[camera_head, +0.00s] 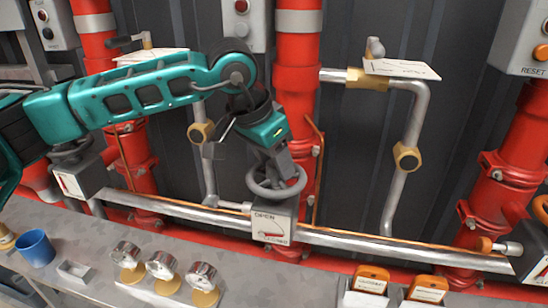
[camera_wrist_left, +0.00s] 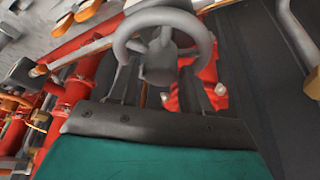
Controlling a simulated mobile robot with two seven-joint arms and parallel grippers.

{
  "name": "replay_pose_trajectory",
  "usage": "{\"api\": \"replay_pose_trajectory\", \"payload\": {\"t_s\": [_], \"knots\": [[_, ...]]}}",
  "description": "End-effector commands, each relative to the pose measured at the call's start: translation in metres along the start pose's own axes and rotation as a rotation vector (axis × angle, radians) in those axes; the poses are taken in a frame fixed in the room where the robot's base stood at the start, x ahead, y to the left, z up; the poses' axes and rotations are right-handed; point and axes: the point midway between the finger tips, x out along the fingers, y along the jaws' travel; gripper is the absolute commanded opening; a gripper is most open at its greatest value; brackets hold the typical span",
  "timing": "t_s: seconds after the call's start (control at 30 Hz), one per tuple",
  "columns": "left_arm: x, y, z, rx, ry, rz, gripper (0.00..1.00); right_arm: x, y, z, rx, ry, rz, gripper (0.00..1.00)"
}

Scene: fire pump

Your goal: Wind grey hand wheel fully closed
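The grey hand wheel (camera_head: 262,191) sits on top of a grey box with a white label (camera_head: 272,228) reading OPEN, with a red mark, on the horizontal pipe. My left gripper (camera_head: 280,172) points down at the wheel from above and overlaps its far rim. In the left wrist view, the wheel's ring (camera_wrist_left: 128,28) is at top centre, just past the fingertips. The two fingers of my left gripper (camera_wrist_left: 160,82) stand apart, with a grey part of the wheel in line between them. Whether they touch the wheel cannot be told. My right gripper is not in view.
Red vertical pipes (camera_head: 298,80) and a grey pipe with brass fittings (camera_head: 407,157) stand behind. An orange wheel (camera_head: 541,208) is at far right. Several gauges (camera_head: 162,265), a blue cup (camera_head: 36,248) and orange-topped boxes (camera_head: 428,289) are on the front ledge.

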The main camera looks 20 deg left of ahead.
Motion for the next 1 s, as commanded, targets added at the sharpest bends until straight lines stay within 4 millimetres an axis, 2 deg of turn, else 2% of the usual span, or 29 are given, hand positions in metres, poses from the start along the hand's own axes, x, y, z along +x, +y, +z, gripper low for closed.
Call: {"api": "replay_pose_trajectory", "payload": {"t_s": [0.1, 0.37, 0.7, 1.0], "knots": [[0.000, 0.000, 0.000, 0.000, 0.000, -0.001, 0.58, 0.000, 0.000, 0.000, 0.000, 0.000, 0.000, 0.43], [0.001, 0.000, 0.000, -0.022, 0.000, -0.011, 0.58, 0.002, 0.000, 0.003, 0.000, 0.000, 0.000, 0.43], [0.003, 0.003, -0.001, -0.358, 0.002, -0.152, 0.58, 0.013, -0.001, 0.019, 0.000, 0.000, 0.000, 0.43], [0.001, 0.004, -0.002, -0.631, 0.002, -0.265, 0.58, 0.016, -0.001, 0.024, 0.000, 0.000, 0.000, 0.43]]}}
